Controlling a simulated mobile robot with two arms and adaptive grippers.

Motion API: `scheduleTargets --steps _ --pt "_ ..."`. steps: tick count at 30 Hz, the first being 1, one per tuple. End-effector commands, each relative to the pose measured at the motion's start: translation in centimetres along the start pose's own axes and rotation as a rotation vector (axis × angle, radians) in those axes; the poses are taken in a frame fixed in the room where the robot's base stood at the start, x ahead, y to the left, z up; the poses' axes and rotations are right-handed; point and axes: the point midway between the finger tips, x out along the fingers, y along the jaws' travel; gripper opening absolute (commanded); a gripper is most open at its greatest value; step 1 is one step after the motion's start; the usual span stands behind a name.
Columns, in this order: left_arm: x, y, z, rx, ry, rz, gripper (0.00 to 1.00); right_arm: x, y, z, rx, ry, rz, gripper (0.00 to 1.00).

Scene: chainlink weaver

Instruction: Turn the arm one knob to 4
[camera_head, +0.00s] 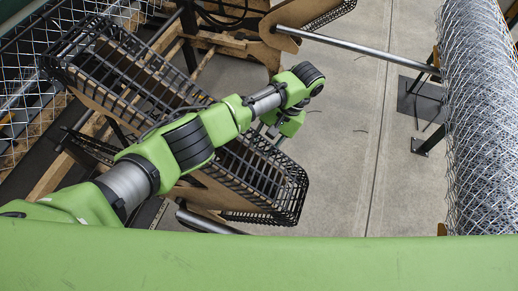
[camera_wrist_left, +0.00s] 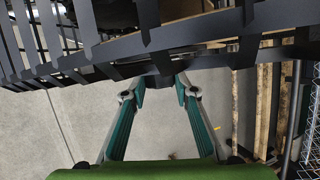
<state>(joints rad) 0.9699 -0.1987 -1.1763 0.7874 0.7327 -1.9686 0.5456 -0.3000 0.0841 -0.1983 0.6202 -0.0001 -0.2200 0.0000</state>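My left arm reaches in from the left in the head view, over a long black slatted cage (camera_head: 290,195). Its wrist end is beside the cage's right side, and the fingers are mostly hidden there. In the left wrist view my left gripper (camera_wrist_left: 160,84) has its two teal-and-grey fingers apart. A small dark block (camera_wrist_left: 160,80) under the cage's edge shows between or just beyond the fingertips. I cannot tell whether they touch it. No knob marked arm one, and no numbers, can be made out. My right gripper is not in view.
A large roll of chain-link mesh (camera_head: 482,120) stands at the right. A metal bar (camera_head: 355,43) runs across the top toward it. Wooden beams (camera_wrist_left: 263,105) and mesh lie right of the gripper in the wrist view. Grey concrete floor (camera_head: 345,150) is open between the cage and roll.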

Motion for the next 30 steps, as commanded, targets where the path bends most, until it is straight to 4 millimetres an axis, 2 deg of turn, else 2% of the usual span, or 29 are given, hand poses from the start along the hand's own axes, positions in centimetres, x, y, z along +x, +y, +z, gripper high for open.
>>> scheduleTargets --steps 3,12,24,25,26,27,30 --pt "0.0 -0.2 0.1 0.003 -0.001 0.011 0.05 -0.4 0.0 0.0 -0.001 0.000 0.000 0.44" --pt "-0.1 -0.5 0.3 0.068 0.012 0.190 0.05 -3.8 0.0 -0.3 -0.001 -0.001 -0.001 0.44" --pt "0.3 -0.4 0.0 0.087 0.019 0.230 0.05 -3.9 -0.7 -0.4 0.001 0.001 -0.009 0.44" --pt "0.3 -0.4 0.0 0.087 0.019 0.230 0.32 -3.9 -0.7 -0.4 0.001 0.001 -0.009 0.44" --pt "0.3 -0.4 0.0 0.087 0.019 0.230 0.40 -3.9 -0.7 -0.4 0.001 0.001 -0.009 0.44" --pt "0.3 -0.4 0.0 0.087 0.019 0.230 0.43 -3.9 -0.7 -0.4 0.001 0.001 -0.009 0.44" --pt "0.2 -0.4 0.0 0.087 0.020 0.230 0.43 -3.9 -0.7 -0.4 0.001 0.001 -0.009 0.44"
